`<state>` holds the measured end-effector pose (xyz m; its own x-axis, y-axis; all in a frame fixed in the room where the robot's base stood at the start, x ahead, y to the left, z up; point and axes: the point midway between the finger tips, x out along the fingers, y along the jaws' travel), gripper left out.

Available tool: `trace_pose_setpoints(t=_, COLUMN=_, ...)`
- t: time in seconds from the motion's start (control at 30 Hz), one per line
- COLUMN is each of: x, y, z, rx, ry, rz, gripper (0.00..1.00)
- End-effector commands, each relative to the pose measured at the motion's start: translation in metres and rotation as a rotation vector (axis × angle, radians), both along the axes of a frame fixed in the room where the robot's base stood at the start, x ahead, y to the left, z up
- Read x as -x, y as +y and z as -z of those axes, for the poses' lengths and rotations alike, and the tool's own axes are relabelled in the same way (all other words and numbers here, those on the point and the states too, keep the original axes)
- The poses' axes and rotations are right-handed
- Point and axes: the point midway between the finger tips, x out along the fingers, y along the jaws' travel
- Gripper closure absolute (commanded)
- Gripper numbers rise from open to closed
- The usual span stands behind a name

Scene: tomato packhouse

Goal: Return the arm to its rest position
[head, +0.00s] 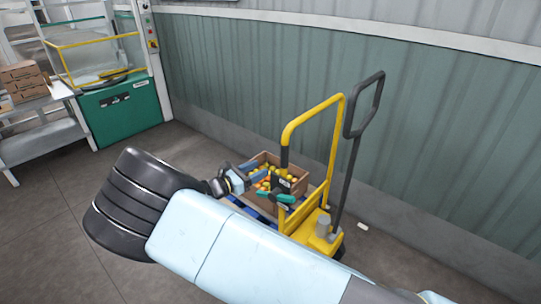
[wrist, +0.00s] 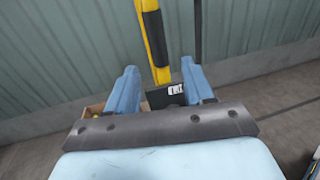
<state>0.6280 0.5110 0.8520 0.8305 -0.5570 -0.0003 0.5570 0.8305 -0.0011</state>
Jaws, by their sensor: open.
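My arm reaches across the lower part of the head view, from the lower right to a dark ribbed joint at the left. My gripper (head: 256,172) is small and partly hidden there, in front of the crate of tomatoes. In the wrist view my gripper (wrist: 161,80) shows two blue fingers spread apart. I see nothing held between them. Behind the gap stand a yellow post (wrist: 142,15) with a black grip and a dark box with a white label (wrist: 175,90).
A yellow pallet truck (head: 312,232) with a dark handle (head: 353,130) stands close beyond my arm. A cardboard crate (head: 299,187) of tomatoes sits by it, above a blue pallet. A corrugated wall (head: 240,75) runs behind. A green machine (head: 122,112) and shelving stand left. Floor at left is clear.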

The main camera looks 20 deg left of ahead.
Motion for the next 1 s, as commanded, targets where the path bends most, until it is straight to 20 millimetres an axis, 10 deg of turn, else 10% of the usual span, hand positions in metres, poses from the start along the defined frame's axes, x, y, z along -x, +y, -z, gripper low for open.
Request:
trace_pose_setpoints(t=0.27, x=-0.013, y=-0.022, z=-0.011, rx=-0.061, ry=0.021, rz=0.060, gripper=0.48)
trace_pose_setpoints(t=1.0, x=-0.051, y=-0.238, z=-0.112, rx=-0.752, ry=0.121, rz=0.656, gripper=0.48)
